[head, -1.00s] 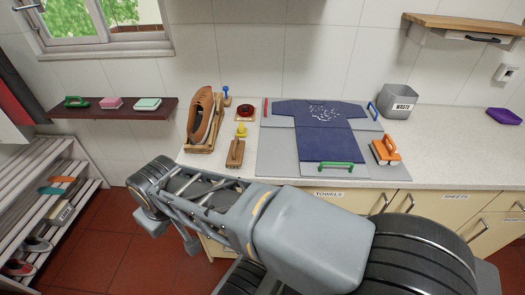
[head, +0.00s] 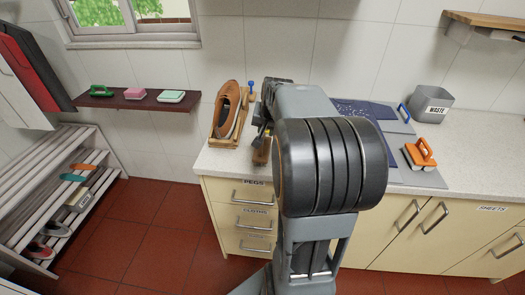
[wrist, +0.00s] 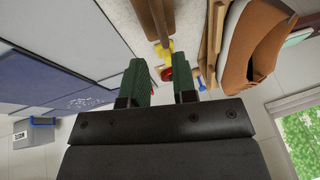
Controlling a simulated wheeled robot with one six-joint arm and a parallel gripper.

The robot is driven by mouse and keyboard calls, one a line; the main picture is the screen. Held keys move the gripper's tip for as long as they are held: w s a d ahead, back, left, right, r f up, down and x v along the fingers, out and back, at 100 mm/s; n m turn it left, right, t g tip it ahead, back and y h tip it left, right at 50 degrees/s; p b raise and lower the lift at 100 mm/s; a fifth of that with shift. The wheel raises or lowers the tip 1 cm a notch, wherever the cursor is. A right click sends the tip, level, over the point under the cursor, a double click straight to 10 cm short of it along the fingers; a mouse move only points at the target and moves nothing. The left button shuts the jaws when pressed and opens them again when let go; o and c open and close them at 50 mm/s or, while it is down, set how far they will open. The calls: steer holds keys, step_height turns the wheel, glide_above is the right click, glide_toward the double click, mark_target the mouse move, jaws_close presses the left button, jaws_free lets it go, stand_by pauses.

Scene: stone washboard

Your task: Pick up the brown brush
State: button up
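The brown brush (head: 261,151) lies on the counter near its front edge, partly hidden behind my arm in the head view. In the wrist view, a brown wooden piece (wrist: 154,18), which looks like the brush, shows at the top edge, cut off by the frame. My gripper (wrist: 162,72) is open, its two green-padded fingers apart with nothing held between them. The brush is beyond the fingertips and apart from them. In the head view my gripper is mostly hidden by my arm, above the counter close to the brush.
A large brown object in a wooden stand (head: 228,112) is left of the brush. Yellow (wrist: 163,50), red (wrist: 168,74) and blue (wrist: 202,84) items sit close by. The orange-handled brush (head: 419,154) and grey waste bin (head: 431,104) are at right.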

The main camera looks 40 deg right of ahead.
mark_target(261, 156)
steer(key=shift+p+x, duration=0.4)
steer(key=shift+x, duration=4.25)
jaws_close()
